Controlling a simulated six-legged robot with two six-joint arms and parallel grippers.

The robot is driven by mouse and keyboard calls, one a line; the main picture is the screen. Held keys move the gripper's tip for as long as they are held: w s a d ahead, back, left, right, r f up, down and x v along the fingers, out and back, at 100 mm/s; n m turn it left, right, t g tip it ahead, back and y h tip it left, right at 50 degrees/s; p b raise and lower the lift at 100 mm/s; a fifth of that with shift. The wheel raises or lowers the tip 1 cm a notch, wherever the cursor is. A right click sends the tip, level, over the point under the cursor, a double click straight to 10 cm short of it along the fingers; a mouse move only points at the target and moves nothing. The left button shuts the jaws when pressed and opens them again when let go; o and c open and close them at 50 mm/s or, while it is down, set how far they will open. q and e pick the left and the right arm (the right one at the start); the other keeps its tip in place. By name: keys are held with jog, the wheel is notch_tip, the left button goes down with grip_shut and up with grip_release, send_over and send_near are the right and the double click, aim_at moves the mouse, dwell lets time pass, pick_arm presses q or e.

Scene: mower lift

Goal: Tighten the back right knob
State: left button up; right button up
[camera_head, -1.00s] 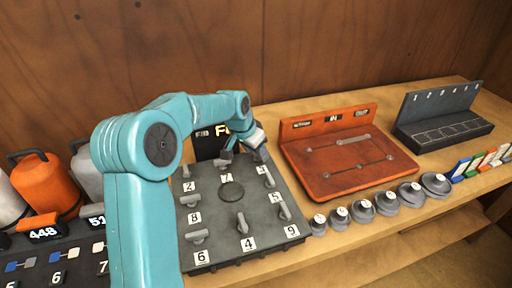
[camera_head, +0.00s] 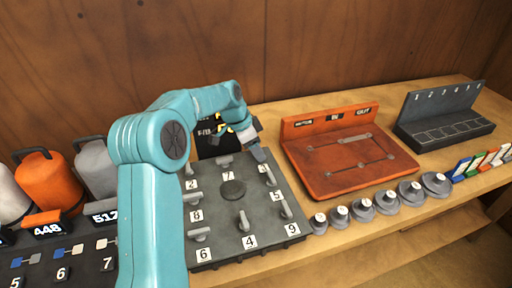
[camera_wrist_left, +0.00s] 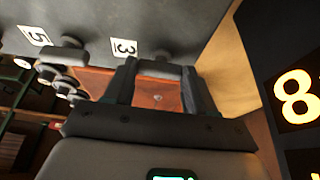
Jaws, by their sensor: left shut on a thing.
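The dark grey panel (camera_head: 218,212) carries several grey knobs, each with a white number label. The back right knob, above label 3, is mostly hidden by my left gripper (camera_head: 259,154) in the head view. In the left wrist view this knob (camera_wrist_left: 158,68) sits between the two dark fingers of the same gripper (camera_wrist_left: 157,80), beside label 3 (camera_wrist_left: 124,47). My left gripper is shut on it. The knob above label 5 (camera_head: 270,178) is just in front, clear of the fingers. My right gripper is in neither view.
A dark box with a lit yellow display (camera_head: 222,131) stands behind the panel, close to my wrist. A red board (camera_head: 325,185) is to the right, with several grey weights (camera_head: 362,210) in front. Orange (camera_head: 48,185) and grey canisters stand at left.

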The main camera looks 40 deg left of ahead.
pick_arm(q)
jog(key=shift+a+r, duration=0.1)
jog(key=shift+r, duration=0.05)
jog(key=o, duration=1)
jog(key=shift+o, duration=0.2)
jog(key=v, duration=1.6)
jog(key=shift+s+p, duration=0.2)
jog(key=shift+p, duration=0.15)
